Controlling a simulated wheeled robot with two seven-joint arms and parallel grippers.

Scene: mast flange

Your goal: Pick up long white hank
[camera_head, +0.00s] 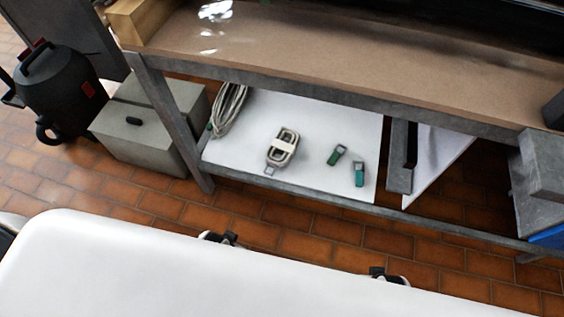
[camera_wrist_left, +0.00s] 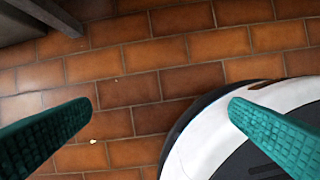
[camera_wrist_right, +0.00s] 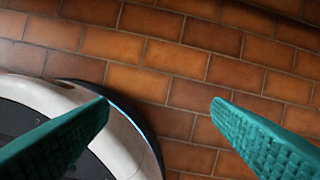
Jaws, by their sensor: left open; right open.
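Two pale hanks lie on the white lower shelf of the workbench in the head view. A long looped pale hank (camera_head: 228,108) lies at the shelf's left end, by the bench leg, its top partly hidden by the bench top. A shorter white hank (camera_head: 285,146), folded and banded at its middle, lies to its right. My left gripper (camera_wrist_left: 162,103) is open and empty above the tiled floor in the left wrist view. My right gripper (camera_wrist_right: 160,105) is also open and empty above the floor. No hank shows in either wrist view.
Two small green items, one darker (camera_head: 336,155) and one teal (camera_head: 359,174), lie right of the hanks on the white shelf (camera_head: 310,120). The bench top (camera_head: 330,65) overhangs the shelf. A grey box (camera_head: 150,130) and a dark vacuum-like machine (camera_head: 62,90) stand at left.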

